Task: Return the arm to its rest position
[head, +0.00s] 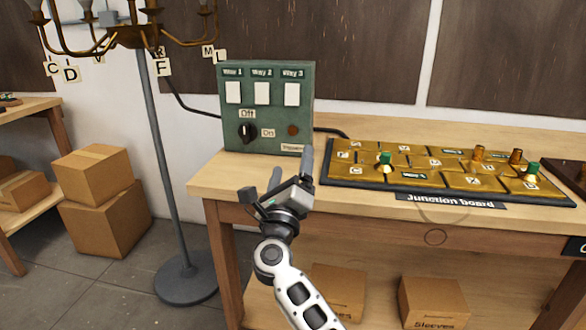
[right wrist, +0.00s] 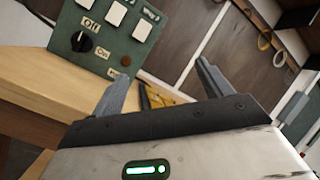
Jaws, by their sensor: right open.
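My right gripper (head: 290,172) is open and empty, over the front left part of the workbench. Its two fingers stand apart, pointing at the green switch box; they also show in the right wrist view (right wrist: 160,88). The green switch box (head: 300,130) stands on the bench just beyond the gripper, with three white switches marked Way 1, Way 2 and Way 3. Its black knob (head: 248,131) sits between the Off and On labels. The gripper looks apart from the box. My left gripper is not in view.
The junction board (head: 350,178) with gold plates and green and brown pegs lies right of the gripper. A brass chandelier lamp (head: 130,38) on a grey pole (head: 162,170) stands left of the bench. Cardboard boxes (head: 100,225) sit at left, others (head: 432,300) under the bench.

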